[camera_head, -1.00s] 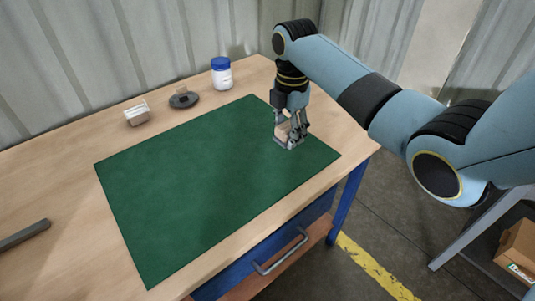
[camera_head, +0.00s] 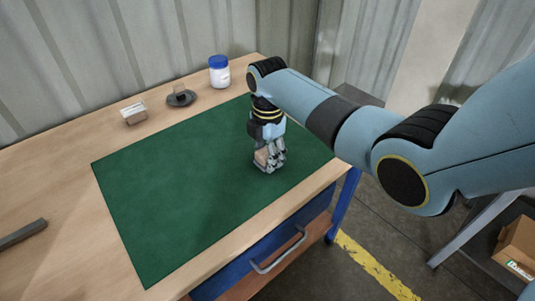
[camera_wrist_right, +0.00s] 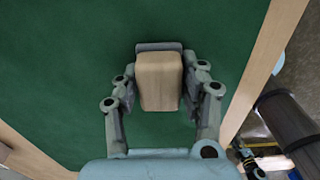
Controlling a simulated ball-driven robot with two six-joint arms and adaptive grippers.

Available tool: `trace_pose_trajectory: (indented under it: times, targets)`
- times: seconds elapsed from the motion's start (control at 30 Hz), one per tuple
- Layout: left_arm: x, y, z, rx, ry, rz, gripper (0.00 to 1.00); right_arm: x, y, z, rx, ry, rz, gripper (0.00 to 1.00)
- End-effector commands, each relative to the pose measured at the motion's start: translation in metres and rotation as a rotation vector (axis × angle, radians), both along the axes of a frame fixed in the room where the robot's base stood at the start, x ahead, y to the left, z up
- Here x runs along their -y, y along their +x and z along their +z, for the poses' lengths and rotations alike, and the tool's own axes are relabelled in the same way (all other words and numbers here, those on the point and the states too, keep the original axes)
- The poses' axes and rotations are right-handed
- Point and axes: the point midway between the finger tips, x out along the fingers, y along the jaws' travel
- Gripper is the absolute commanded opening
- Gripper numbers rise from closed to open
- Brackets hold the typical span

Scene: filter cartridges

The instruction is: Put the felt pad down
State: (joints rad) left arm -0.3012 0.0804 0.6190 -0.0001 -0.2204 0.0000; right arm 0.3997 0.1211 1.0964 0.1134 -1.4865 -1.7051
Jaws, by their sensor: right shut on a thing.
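My right gripper (camera_head: 270,166) is low over the right part of the green mat (camera_head: 190,190). It is shut on a tan, wood-coloured block with a grey layer, which I take to be the felt pad (camera_wrist_right: 158,82). In the right wrist view the block sits between the two fingers (camera_wrist_right: 160,90), with a grey edge showing at its far end. In the head view the fingers partly hide it. I cannot tell whether its underside touches the mat. My left gripper is not in view.
A white jar with a blue lid (camera_head: 219,72), a dark round dish (camera_head: 181,99) and a small pale box-like item (camera_head: 134,114) stand behind the mat. A grey bar (camera_head: 22,234) lies at the left. The rest of the mat is clear.

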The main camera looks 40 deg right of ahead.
Motion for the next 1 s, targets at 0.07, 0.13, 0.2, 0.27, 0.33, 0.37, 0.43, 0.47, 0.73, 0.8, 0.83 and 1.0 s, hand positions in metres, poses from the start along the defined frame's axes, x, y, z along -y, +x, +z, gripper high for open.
trace_pose_trajectory:
  times: [0.07, 0.13, 0.2, 0.27, 0.33, 0.37, 0.43, 0.47, 0.73, 0.8, 0.83, 1.0]
  targets:
    - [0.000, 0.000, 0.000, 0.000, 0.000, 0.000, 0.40, 0.000, 0.000, 0.000, 0.000, 0.000, 0.000, 0.49]
    - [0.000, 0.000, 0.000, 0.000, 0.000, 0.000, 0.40, 0.000, 0.000, 0.000, 0.000, 0.000, 0.000, 0.58]
    - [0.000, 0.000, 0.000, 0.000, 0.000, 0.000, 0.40, 0.000, 0.000, 0.000, 0.000, 0.000, 0.000, 0.65]
    - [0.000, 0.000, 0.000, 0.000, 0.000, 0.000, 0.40, 0.000, 0.000, 0.000, 0.000, 0.000, 0.000, 0.65]
    - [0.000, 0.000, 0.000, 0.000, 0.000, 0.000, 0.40, 0.000, 0.000, 0.000, 0.000, 0.000, 0.000, 0.65]
    - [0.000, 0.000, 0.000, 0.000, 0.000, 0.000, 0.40, 0.000, 0.000, 0.000, 0.000, 0.000, 0.000, 0.65]
    - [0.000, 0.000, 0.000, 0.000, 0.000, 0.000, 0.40, 0.000, 0.000, 0.000, 0.000, 0.000, 0.000, 0.65]
    - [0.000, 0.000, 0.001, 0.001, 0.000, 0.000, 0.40, 0.000, 0.000, 0.001, 0.000, 0.000, 0.000, 0.65]
    - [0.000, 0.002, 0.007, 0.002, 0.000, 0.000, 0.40, 0.001, 0.001, 0.043, 0.006, -0.002, 0.000, 0.65]
    - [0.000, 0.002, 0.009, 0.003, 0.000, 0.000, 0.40, 0.000, 0.001, 0.059, 0.005, -0.002, 0.000, 0.65]
    - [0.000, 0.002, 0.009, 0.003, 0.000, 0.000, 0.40, 0.000, 0.001, 0.066, 0.006, -0.001, 0.000, 0.65]
    - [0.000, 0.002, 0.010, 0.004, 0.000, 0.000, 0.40, 0.000, 0.000, 0.100, 0.003, 0.000, 0.001, 0.65]
